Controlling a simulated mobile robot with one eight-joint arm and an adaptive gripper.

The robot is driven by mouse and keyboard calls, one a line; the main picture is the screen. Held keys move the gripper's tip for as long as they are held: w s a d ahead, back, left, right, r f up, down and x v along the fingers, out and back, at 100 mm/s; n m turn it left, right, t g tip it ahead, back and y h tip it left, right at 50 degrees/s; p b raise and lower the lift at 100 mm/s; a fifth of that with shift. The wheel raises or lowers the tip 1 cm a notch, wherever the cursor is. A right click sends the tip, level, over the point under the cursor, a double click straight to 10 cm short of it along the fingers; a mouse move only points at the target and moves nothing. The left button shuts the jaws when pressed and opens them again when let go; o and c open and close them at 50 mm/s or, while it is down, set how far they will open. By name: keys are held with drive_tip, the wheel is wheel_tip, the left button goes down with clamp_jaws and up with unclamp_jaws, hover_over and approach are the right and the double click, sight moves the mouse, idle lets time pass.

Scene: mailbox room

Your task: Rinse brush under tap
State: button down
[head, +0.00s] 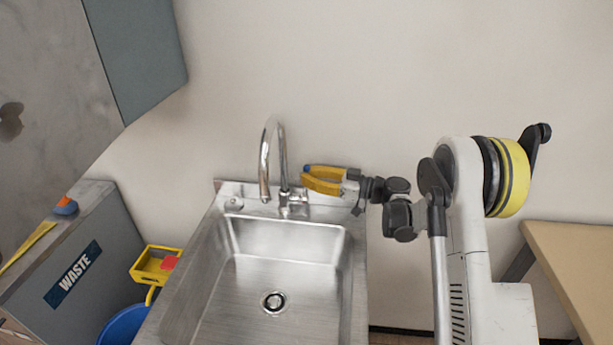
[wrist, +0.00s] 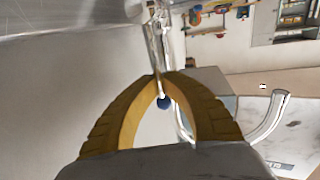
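My gripper (head: 304,180) has yellow fingers and is beside the tap, to the right of its spout in the head view. In the wrist view, its fingertips (wrist: 172,74) come together in an arch. No brush can be clearly made out in either view. The chrome tap (head: 280,165) stands upright at the back of the steel sink (head: 335,275), its curved spout over the basin. Tap metal (wrist: 160,40) shows just past the fingertips in the wrist view. A small dark blue round thing (wrist: 163,102) shows between the fingers; I cannot tell what it belongs to.
A grey waste bin (head: 120,235) stands left of the sink, with an orange and blue item (head: 66,206) on top. A yellow container (head: 155,266) and a blue bucket (head: 122,326) are between them. A wooden table (head: 570,250) is at the right. The basin looks empty.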

drive_tip(key=shift+s+a+f+n+b, duration=0.1)
drive_tip(key=shift+s+n+b, duration=0.25)
drive_tip(key=shift+s+n, duration=0.35)
drive_tip(key=shift+w, duration=0.15)
drive_tip(key=c, duration=1.5)
unclamp_jaws()
drive_tip(key=v, duration=1.2)
drive_tip(key=shift+f, duration=0.2)
